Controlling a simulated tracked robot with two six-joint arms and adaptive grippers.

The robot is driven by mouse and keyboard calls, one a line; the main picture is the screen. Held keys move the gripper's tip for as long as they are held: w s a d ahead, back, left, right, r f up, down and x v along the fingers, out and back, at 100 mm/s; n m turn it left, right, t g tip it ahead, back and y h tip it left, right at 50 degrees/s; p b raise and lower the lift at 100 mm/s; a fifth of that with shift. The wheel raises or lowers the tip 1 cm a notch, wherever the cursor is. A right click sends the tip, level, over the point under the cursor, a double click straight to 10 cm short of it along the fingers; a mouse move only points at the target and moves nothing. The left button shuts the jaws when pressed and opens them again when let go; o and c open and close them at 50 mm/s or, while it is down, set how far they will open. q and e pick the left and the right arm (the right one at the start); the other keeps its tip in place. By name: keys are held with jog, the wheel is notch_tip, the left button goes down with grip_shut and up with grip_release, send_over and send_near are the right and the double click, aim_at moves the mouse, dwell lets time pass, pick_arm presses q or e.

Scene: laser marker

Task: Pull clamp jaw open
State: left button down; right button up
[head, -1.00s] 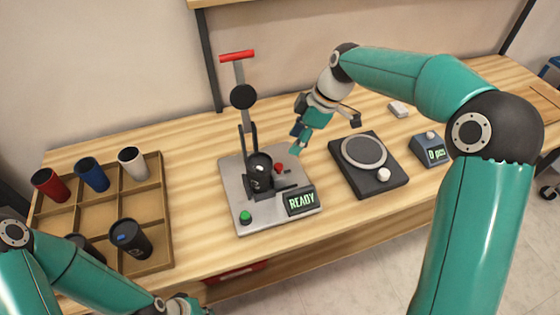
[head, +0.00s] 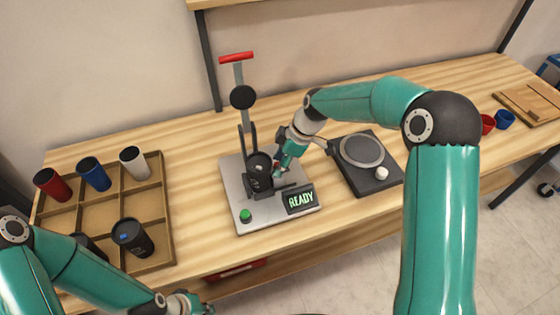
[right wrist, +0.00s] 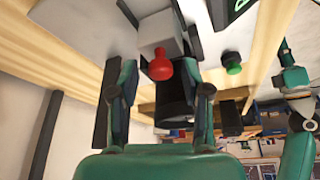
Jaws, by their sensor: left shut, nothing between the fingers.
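The laser marker (head: 236,205) stands mid-table, with a black cup (head: 259,178) upright at its clamp. The clamp's red knob (right wrist: 161,66) shows in the right wrist view; in the head view my gripper mostly hides it. My right gripper (head: 281,170) is at the clamp, just right of the cup. In the right wrist view its fingers (right wrist: 160,78) are apart, with the knob in the gap between them; I see no contact. My left gripper (head: 190,304) is shut and empty at the lower left, in front of the table edge.
The marker's red-handled lever (head: 237,57) rises behind the cup. Its display (head: 300,200) reads READY, beside a green button (head: 245,215). A wooden tray (head: 166,215) with several cups is at left. A dark scale (head: 365,188) stands close to the right.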

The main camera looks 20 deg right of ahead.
grip_shut()
jog(key=shift+w+d+f+b, duration=0.1)
jog(key=shift+d+f+b, duration=0.05)
jog(key=shift+d+b, duration=0.45)
jog(key=shift+d, duration=0.25)
jog(key=shift+d+r, duration=0.1)
jog(key=shift+r, duration=0.15)
jog(key=shift+o, duration=1)
grip_release()
jog(key=shift+d, duration=0.1)
jog(key=shift+a, duration=0.2)
